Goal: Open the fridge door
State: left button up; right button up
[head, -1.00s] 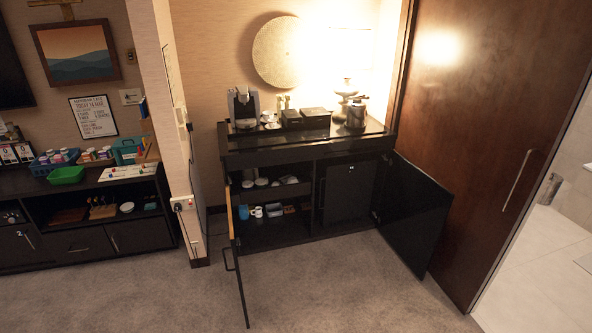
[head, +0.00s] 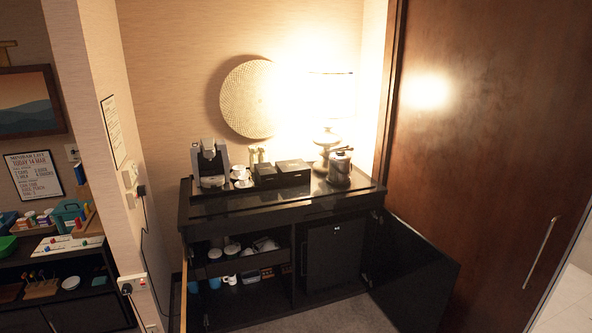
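The fridge door (head: 332,255) is a black panel with a small light mark near its top. It sits in the right compartment of the black minibar cabinet (head: 250,212) and looks shut. The cabinet's right outer door (head: 415,270) stands swung open to the right of the fridge. The left outer door (head: 184,290) is also open and seen nearly edge-on, its lower part cut off by the frame. Neither of my grippers is in view.
A coffee machine (head: 210,165), black boxes (head: 285,173), a kettle (head: 339,168) and a lamp (head: 327,135) stand on the cabinet top. A wall edge is at left, a large wooden door (head: 480,130) at right.

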aim_at(334, 249)
jog(key=i+l, duration=0.1)
jog(key=i, duration=1.5)
jog(key=i+l, duration=0.15)
jog(key=i, duration=0.6)
jog(key=i+l+u, duration=0.1)
jog(key=i+u, duration=0.25)
jog(key=i+l+u, duration=0.35)
jog(key=i, duration=0.2)
jog(key=i+l+u, duration=0.3)
jog(key=i, duration=0.1)
